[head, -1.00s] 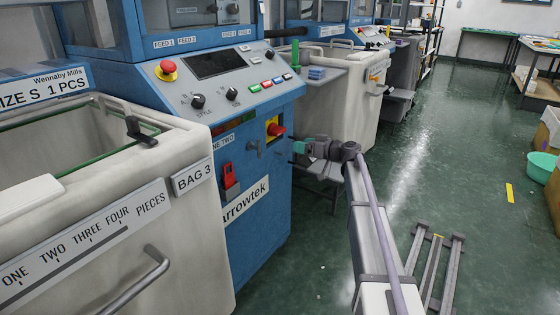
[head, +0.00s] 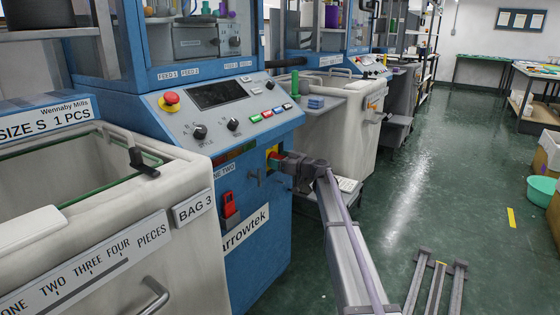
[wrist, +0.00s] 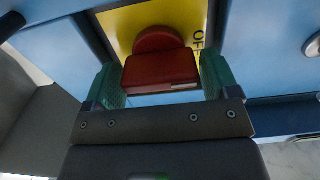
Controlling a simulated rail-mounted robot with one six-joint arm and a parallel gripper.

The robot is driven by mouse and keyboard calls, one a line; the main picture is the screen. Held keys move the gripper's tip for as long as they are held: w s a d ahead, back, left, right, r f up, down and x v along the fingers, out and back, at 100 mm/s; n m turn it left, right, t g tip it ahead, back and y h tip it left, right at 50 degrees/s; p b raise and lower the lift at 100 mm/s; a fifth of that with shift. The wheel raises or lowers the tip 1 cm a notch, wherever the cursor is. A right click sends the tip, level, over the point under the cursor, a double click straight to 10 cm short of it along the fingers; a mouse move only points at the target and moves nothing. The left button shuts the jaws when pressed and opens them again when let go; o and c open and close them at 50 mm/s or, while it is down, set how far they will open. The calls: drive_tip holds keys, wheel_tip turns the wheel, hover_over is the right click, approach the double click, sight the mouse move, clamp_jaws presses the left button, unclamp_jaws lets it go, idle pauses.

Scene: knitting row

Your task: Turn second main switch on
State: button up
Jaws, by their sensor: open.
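In the head view the plate (head: 268,151) is on the right of the blue machine's front, and my gripper hides most of the red handle. My gripper (wrist: 160,80) is open. Its two green fingers stand on either side of the red handle, with small gaps visible. In the head view my gripper (head: 280,159) is right up at the plate. The handle's broad end faces the wrist camera.
A dark lever (head: 255,176) juts from the panel just left of my gripper. A red switch (head: 229,204) is lower left. A red emergency button (head: 171,101) is on the sloped console.

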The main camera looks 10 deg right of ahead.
drive_tip(key=c, duration=0.6)
drive_tip(key=shift+c, duration=0.2)
drive_tip(key=shift+m, duration=0.4)
drive_tip(key=m, duration=0.3)
drive_tip(key=shift+d+m, duration=0.1)
drive_tip(key=shift+m, duration=0.2)
drive_tip(key=m, duration=0.4)
drive_tip(key=shift+w+m, duration=0.1)
drive_tip(key=shift+m, duration=0.2)
drive_tip(key=m, duration=0.4)
drive_tip(key=shift+d+f, duration=0.1)
drive_tip(key=shift+f, duration=0.05)
drive_tip(key=shift+m, duration=2.5)
